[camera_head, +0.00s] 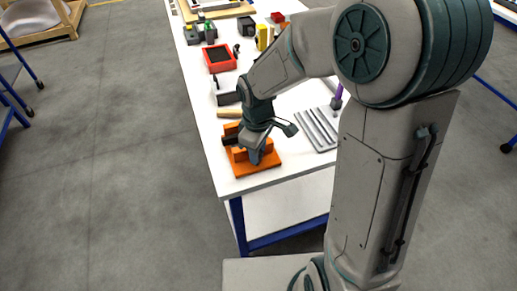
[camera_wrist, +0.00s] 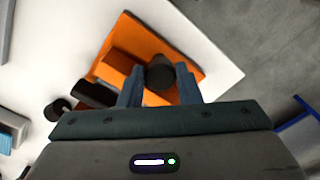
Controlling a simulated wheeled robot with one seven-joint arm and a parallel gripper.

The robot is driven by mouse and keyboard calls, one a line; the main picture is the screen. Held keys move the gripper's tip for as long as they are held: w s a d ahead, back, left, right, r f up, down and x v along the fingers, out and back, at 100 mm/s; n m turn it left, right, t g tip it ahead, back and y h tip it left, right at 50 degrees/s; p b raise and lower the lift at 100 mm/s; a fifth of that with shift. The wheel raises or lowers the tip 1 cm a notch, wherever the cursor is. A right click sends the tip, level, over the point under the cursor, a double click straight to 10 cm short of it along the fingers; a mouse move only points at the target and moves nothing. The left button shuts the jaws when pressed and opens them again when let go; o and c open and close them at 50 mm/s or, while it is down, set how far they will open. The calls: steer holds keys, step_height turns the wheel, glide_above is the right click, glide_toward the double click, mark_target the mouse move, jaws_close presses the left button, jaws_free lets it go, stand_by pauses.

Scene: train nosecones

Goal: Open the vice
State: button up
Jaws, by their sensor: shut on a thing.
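The orange vice (camera_head: 262,168) stands near the front left corner of the white workbench. It also shows in the wrist view (camera_wrist: 140,38), with an orange base, orange blocks and dark parts between them. My gripper (camera_head: 256,156) is over the vice, pointing down. In the wrist view my gripper (camera_wrist: 160,82) has its two blue-grey fingers on either side of a dark round knob (camera_wrist: 160,72) of the vice, and is shut on it. The fingers partly hide the orange body behind the knob. The gap between the vice's jaws is hard to make out.
The white workbench (camera_head: 205,100) has a blue frame. A red tray (camera_head: 219,58), grey ribbed bars (camera_head: 318,128) and a wooden-handled tool (camera_head: 229,113) lie on it behind and beside the vice. Bare bench top lies in front of the vice.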

steer(key=shift+w+a+r, duration=0.2)
steer(key=shift+a, duration=0.05)
stand_by(0.6)
steer(key=o, duration=0.9)
steer(key=shift+o, duration=0.3)
steer(key=shift+a, duration=0.15)
steer(key=shift+d+r+p, duration=0.25)
steer(key=shift+r+p, duration=0.35)
steer(key=shift+r, duration=0.05)
step_height(320, 180, up, 6)
steer(key=p, duration=0.5)
steer(key=shift+s+a+r, duration=0.15)
steer(key=shift+r, duration=0.1)
